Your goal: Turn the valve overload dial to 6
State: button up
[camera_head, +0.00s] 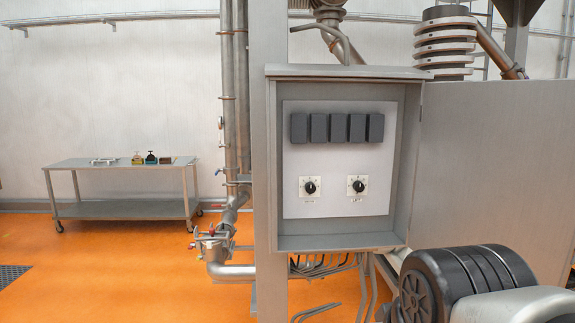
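Two black dials sit side by side low on the pale panel (335,222) inside an open grey control cabinet (260,180). The left dial (310,187) and the right dial (357,186) each have a white square scale plate. The small labels under them and the scale numbers are too small to read, so I cannot tell which is the valve overload dial or what either is set to. Part of my arm shows at the lower right, in front of and below the cabinet. My gripper's fingers are not in view.
Several dark rectangular blocks (338,128) line the panel above the dials. The cabinet door (490,170) stands open to the right. Cables (325,268) hang below the cabinet. Pipes (232,110) and a wheeled metal table (120,165) stand to the left, with open orange floor.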

aim_at(310, 188)
jog(key=i+l+u, duration=0.1)
jog(key=i+u, duration=0.15)
jog(key=i+l+u, duration=0.25)
jog(key=i, duration=0.2)
jog(key=i+l+z, duration=0.2)
jog(key=i, duration=0.15)
jog(key=k+j+u, duration=0.25)
jog(key=k, duration=0.1)
